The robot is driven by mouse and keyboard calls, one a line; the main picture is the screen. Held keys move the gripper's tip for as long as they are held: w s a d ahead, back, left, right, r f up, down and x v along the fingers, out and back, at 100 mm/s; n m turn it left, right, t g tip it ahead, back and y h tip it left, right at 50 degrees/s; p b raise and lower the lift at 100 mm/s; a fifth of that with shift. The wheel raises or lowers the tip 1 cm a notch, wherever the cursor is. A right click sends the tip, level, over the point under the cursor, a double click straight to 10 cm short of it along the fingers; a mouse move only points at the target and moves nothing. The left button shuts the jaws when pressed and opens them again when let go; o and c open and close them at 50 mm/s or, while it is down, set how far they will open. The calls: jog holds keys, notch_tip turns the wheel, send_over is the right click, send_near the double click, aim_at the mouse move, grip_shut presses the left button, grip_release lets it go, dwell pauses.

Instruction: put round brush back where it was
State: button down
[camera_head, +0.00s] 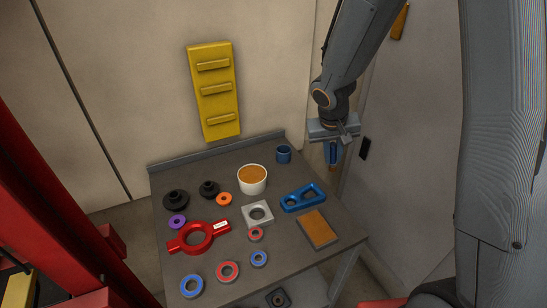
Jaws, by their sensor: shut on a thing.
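My gripper (334,140) is in the air just beyond the right back edge of the table. It is shut on a slim blue thing, the round brush (333,155), which hangs down below the jaws. The brush is small in view and partly hidden by the gripper, so its bristles cannot be made out. A small dark blue cup (284,154) stands at the table's back right corner, left of the brush and apart from it.
The grey table (285,270) bears a white tub (252,187) with a brown top, a blue bracket (303,198), a brown block (319,230), a grey square part (258,213), a red ring with handles (198,237) and several small rings. A yellow rack (214,91) is on the back wall.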

jog(key=w+a+r+n+g+y+b, duration=0.1)
jog(key=w+a+r+n+b, duration=0.1)
jog(key=w+a+r, duration=0.4)
jog(key=w+a+r+n+g+y+b, duration=0.1)
jog(key=w+a+r+n+g+b, duration=0.2)
jog(key=a, duration=0.5)
jog(key=shift+t, duration=0.6)
jog(key=f+p, duration=0.1)
jog(key=f, duration=0.2)
jog(key=f+p, duration=0.1)
jog(key=f, duration=0.1)
jog(key=f+p, duration=0.1)
jog(key=f, duration=0.2)
jog(key=shift+d+f, duration=0.25)
jog(key=shift+f, duration=0.05)
jog(key=shift+f, duration=0.15)
jog(key=c, duration=1.7)
grip_release()
jog(key=shift+o, duration=0.2)
